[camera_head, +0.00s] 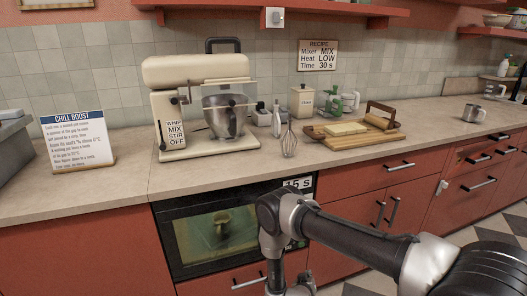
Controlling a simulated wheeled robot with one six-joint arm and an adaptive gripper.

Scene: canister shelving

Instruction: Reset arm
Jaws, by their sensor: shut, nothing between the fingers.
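My arm reaches in from the lower right, in front of the red cabinets, and bends at a joint before the oven (190,238). From there its links run down to the bottom edge of the picture. The fingertips of my gripper are below the frame, so I do not see them. The arm is clear of the counter top, and I see nothing carried by the part in view.
The counter (215,181) holds a cream mixer (195,70), a Chill Boost sign (77,140), a whisk (289,140), a cream canister (302,101), a wooden board (378,137) and a metal mug (473,113). Red shelves (350,9) hang above. Cabinet handles (399,167) stick out.

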